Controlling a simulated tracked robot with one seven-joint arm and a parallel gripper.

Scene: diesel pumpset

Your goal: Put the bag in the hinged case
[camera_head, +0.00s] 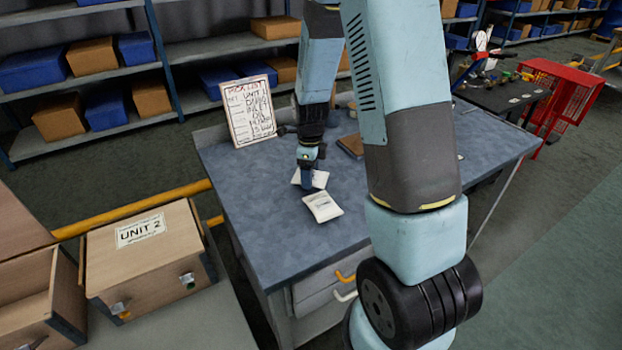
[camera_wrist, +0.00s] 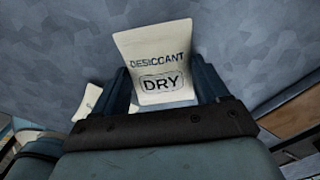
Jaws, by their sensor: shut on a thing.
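My gripper (camera_head: 308,172) points down at the blue-grey bench top and is shut on a small white bag. In the wrist view this bag (camera_wrist: 155,62) reads "DESICCANT DRY" and sits between the two fingers (camera_wrist: 165,88). A second white bag (camera_head: 322,206) lies flat on the bench, just in front of the gripper in the head view. A white corner of it (camera_wrist: 86,115) appears at the lower left of the wrist view. A wooden hinged case (camera_head: 150,260) labelled "UNIT 2" stands at the left, lid shut. Another wooden case (camera_head: 38,300), open, is partly cut off at the left edge.
A written pick list board (camera_head: 249,110) stands at the back of the bench (camera_head: 255,200). A brown flat item (camera_head: 350,145) lies partly behind my arm. A yellow rail (camera_head: 130,210) runs behind the cases. Shelves with bins stand behind; a red cart (camera_head: 562,95) is at the right.

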